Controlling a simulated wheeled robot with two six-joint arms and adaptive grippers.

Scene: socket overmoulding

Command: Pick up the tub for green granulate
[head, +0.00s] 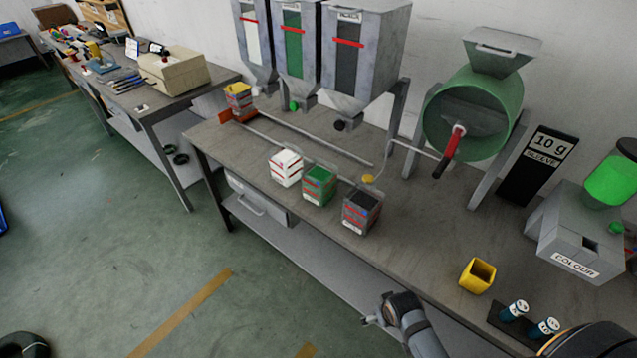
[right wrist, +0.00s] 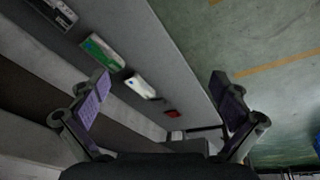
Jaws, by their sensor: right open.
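The tub for green granulate (head: 320,186) stands upright on the workbench, in the middle of a row of three, with green on its faces and top. The white tub (head: 285,168) is left of it and the dark tub (head: 361,211) right of it. In the right wrist view the green tub (right wrist: 102,51) lies up and left, the white tub (right wrist: 140,87) near the middle, the dark tub (right wrist: 55,13) at the upper left corner. My right gripper (head: 373,311) is open and empty, off the bench's front edge, apart from all tubs. My left gripper is not in view.
Three hoppers (head: 360,55) and a green drum mixer (head: 468,112) stand behind the tubs. A yellow tub (head: 477,276) and small blue bottles (head: 514,310) are on the right, near the colour machine (head: 577,237). The bench (head: 425,240) is clear right of the dark tub.

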